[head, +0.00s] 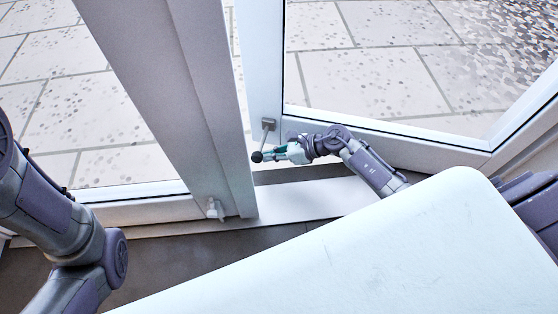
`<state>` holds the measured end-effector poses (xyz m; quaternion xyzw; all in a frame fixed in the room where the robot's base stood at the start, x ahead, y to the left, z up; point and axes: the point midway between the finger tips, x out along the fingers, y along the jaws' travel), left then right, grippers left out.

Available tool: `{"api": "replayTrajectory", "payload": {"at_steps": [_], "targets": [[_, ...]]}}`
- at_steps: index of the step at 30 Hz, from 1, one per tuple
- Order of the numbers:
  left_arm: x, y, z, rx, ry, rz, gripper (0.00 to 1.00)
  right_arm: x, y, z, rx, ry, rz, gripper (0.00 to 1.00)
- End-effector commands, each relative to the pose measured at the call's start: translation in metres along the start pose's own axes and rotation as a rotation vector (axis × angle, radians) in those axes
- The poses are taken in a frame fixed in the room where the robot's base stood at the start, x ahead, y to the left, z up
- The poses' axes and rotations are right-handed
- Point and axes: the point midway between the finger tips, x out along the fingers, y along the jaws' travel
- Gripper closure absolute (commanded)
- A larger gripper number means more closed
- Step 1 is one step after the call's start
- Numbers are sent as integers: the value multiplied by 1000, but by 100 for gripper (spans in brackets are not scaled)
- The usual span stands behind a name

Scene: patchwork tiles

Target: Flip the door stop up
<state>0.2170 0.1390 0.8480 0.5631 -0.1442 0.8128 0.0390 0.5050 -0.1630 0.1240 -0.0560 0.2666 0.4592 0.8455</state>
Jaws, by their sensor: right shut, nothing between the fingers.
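The door stop (263,140) is mounted low on the white door frame in the middle of the head view. It has a small grey bracket at the top and a thin rod that slants down to a dark round tip. My right gripper (273,155) comes in from the right, just beside the tip. Its greenish fingers are shut with nothing between them. They look close to the tip, but I cannot tell whether they touch it. My left arm shows at the left edge, and its gripper is out of view.
The glass door (388,128) stands to the right, with paving outside. A wide white post (190,90) stands to the left, with a small white fitting (215,208) near its foot. A large white surface fills the lower right. Dark floor (190,262) lies in front.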

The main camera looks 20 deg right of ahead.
Motion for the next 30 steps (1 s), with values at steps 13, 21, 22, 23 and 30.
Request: {"api": "replayTrajectory", "payload": {"at_steps": [13,21,22,23,30], "targets": [[-4,1,-2,0,2,1,100,-5,1,16,2,1,2,100],[-2,1,-1,0,2,1,100,-7,1,17,16,1,10,100],[-1,0,-1,0,2,1,100,-7,1,18,22,1,14,100],[0,0,0,0,2,1,100,-8,1,19,29,1,17,100],[2,0,0,0,1,1,100,-9,1,22,63,0,38,100]]}}
